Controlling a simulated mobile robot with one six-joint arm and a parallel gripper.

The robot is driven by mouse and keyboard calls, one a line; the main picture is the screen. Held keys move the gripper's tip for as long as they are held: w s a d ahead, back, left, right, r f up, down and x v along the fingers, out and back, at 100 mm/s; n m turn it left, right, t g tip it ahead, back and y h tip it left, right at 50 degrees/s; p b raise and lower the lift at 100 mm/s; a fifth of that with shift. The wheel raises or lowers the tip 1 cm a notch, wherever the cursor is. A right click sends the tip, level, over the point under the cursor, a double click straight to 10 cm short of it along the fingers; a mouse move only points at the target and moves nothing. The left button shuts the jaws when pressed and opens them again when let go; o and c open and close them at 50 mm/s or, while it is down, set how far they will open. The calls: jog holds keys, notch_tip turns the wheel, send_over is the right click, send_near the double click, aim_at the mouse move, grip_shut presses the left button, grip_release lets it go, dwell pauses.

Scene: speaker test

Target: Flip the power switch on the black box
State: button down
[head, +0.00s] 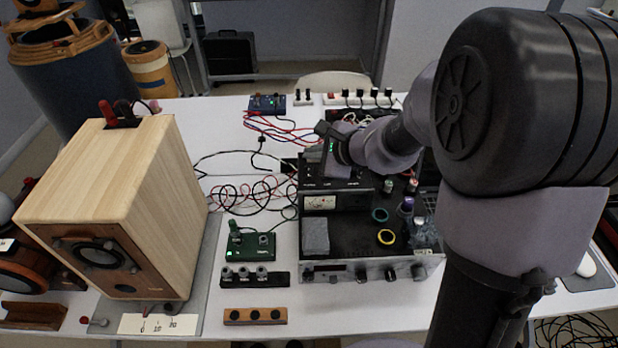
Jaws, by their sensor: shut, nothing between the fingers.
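A small black box (349,199) with a dial meter on its front stands on the back left of a larger black-topped instrument (345,250). My gripper (327,150) is shut and empty, just above or at the back of the small black box. I cannot tell whether it touches the box. The power switch cannot be made out; my gripper and arm cover part of the box's top and back. The larger instrument has a silver front panel with several knobs and a dark display.
A wooden speaker (120,200) stands at the left. A green circuit board (251,246) and a wooden block with black holes (255,316) lie between it and the instrument. Cables cover the table behind them. A blue box (267,104) and power strip (360,99) are at the back.

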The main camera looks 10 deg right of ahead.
aim_at(312, 176)
jog(key=f+b, duration=0.3)
jog(key=f, duration=0.1)
jog(key=shift+w, duration=0.25)
dwell(1.7)
jog(key=shift+d+f+b, duration=0.1)
jog(key=shift+f+b, duration=0.3)
jog(key=shift+b, duration=0.2)
jog(key=shift+f, duration=0.15)
dwell(0.5)
jog(key=shift+r, duration=0.55)
jog(key=r+p, duration=0.2)
jog(key=r, duration=0.1)
jog(key=r+p, duration=0.2)
jog(key=shift+s+r, duration=0.1)
jog(key=shift+s, duration=0.25)
